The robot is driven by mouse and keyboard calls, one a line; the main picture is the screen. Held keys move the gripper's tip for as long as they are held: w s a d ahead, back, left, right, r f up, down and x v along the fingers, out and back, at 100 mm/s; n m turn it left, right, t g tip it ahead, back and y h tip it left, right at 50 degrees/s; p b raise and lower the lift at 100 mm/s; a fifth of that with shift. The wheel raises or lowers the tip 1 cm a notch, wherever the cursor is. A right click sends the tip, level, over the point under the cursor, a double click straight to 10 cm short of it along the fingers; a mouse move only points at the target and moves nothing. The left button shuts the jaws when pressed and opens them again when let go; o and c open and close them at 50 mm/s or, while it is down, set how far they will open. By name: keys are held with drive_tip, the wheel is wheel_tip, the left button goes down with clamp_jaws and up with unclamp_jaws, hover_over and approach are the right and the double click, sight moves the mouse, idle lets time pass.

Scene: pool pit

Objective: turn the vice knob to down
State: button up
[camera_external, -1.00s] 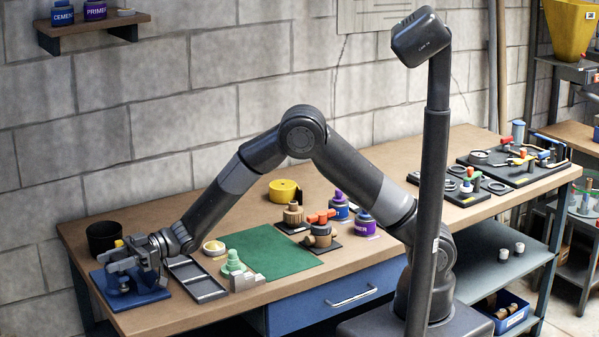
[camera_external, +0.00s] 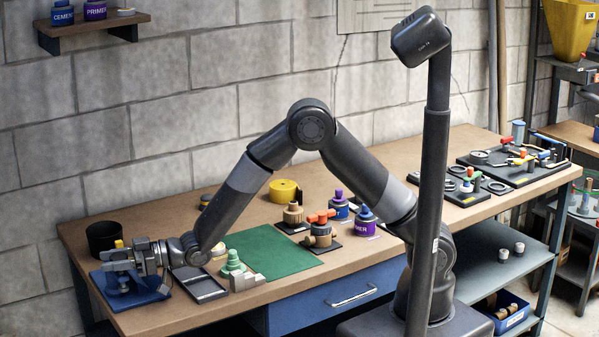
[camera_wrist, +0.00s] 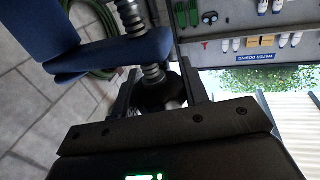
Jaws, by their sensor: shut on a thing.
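The vice has a blue base (camera_external: 130,292) at the left front end of the workbench. Its blue body (camera_wrist: 108,55) and a ribbed metal screw show in the wrist view. The dark knob (camera_wrist: 160,97) sits at the end of that screw, between my fingers. My gripper (camera_external: 142,257) comes from the right, nearly level, and is shut on the knob. In the wrist view, its two dark fingers (camera_wrist: 160,90) lie on either side of the knob. In the external view the gripper hides the knob, so I cannot read its turn there.
A black tray (camera_external: 203,290) lies right beside the vice, under my wrist. A black cup (camera_external: 104,237) stands behind it. The bench's front edge is close.

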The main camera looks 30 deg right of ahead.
drive_tip(key=shift+w+r+m+t+h, duration=0.15)
drive_tip(key=shift+m+t+h, duration=0.25)
drive_tip(key=shift+m+t, duration=0.6)
drive_tip(key=shift+w+t, duration=0.1)
drive_tip(key=shift+t, duration=0.3)
drive_tip(key=o, duration=1)
drive_tip(key=shift+d, duration=0.1)
drive_tip(key=v, duration=1)
drive_tip(key=shift+s+d, duration=0.2)
drive_tip(key=shift+d, duration=0.15)
